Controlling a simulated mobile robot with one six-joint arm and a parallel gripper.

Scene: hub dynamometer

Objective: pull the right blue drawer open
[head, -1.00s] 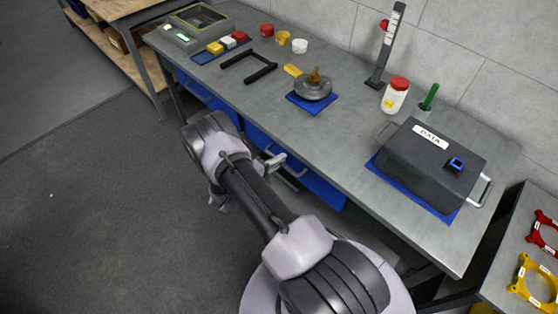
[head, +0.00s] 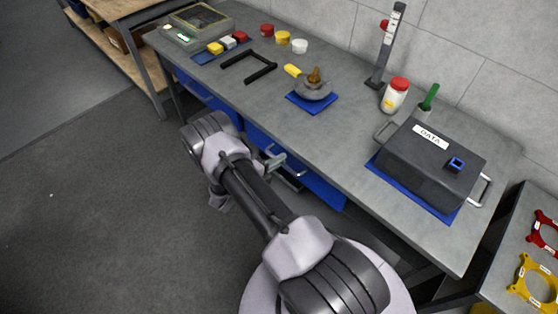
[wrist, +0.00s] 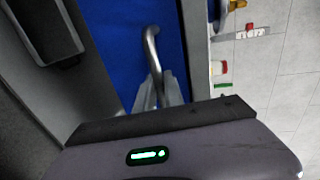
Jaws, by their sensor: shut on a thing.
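The right blue drawer (head: 318,184) is under the front edge of the grey bench, partly hidden behind my arm. Its blue front fills the upper middle of the wrist view (wrist: 112,35). A curved metal bar handle (wrist: 151,45) stands out from that front. My gripper (wrist: 158,92) is shut on the near end of this handle. In the head view my gripper (head: 275,161) is small, at the drawer front, partly hidden by my arm. I cannot tell a gap between the drawer front and the bench.
The bench top (head: 235,80) overhangs the drawers. A black DATA case (head: 425,165) on a blue mat, a white jar (head: 395,96) and a disc-shaped part (head: 313,90) stand on it. Another blue drawer (head: 205,95) is farther left. The floor (head: 90,220) at left is clear.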

